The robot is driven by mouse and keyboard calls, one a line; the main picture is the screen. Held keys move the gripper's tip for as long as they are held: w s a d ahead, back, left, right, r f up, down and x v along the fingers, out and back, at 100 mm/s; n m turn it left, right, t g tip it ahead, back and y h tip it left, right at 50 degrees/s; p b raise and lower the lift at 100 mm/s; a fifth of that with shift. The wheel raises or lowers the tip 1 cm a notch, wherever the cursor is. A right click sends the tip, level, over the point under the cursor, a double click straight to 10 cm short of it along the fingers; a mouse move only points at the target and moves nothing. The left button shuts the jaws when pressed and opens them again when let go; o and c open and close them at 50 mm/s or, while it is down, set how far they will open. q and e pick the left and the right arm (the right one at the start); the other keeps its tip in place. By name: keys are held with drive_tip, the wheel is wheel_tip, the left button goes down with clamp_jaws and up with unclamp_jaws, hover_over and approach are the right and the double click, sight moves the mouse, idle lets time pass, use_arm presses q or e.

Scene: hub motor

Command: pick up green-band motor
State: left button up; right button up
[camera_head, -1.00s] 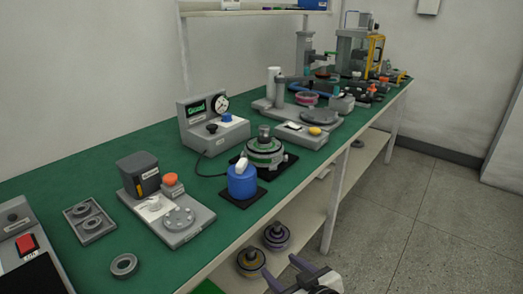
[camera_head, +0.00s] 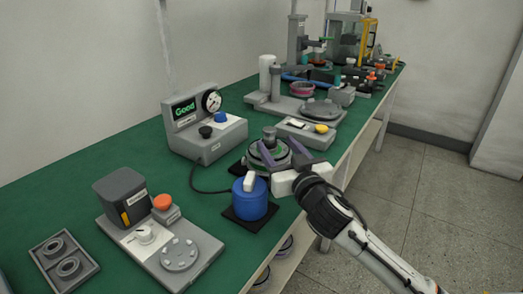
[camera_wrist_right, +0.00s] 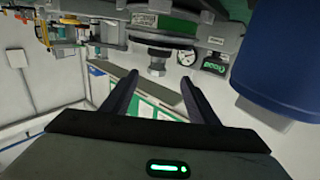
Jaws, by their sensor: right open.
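The green-band motor (camera_head: 266,157) stands upright on a dark pad on the green bench top, with its grey shaft end upward. In the right wrist view, which is upside down, its green-banded body (camera_wrist_right: 165,24) is at the top and its shaft points down. My right gripper (camera_head: 277,149) is open at the motor, coming from the bench's front side. Its two purple fingers spread to either side of the motor and partly hide it. In the wrist view the shaft lies between the open fingers (camera_wrist_right: 158,88). No grip shows. My left gripper is not in view.
A blue cylinder (camera_head: 250,203) with a white top stands close beside the motor, near my right gripper. A tester with a dial and "Good" display (camera_head: 205,128) stands behind. A grey fixture (camera_head: 165,245) is at front left. The bench's front edge passes beneath my right arm.

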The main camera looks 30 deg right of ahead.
sight(272, 134)
drive_tip(key=shift+x, duration=1)
drive_tip(key=shift+d+x, duration=0.15)
drive_tip(key=shift+x, duration=1.35)
drive_tip(key=shift+d+x, duration=0.15)
drive_tip(key=shift+x, duration=1.35)
drive_tip(key=shift+s, duration=0.1)
clamp_jaws()
drive_tip(key=shift+r, duration=0.3)
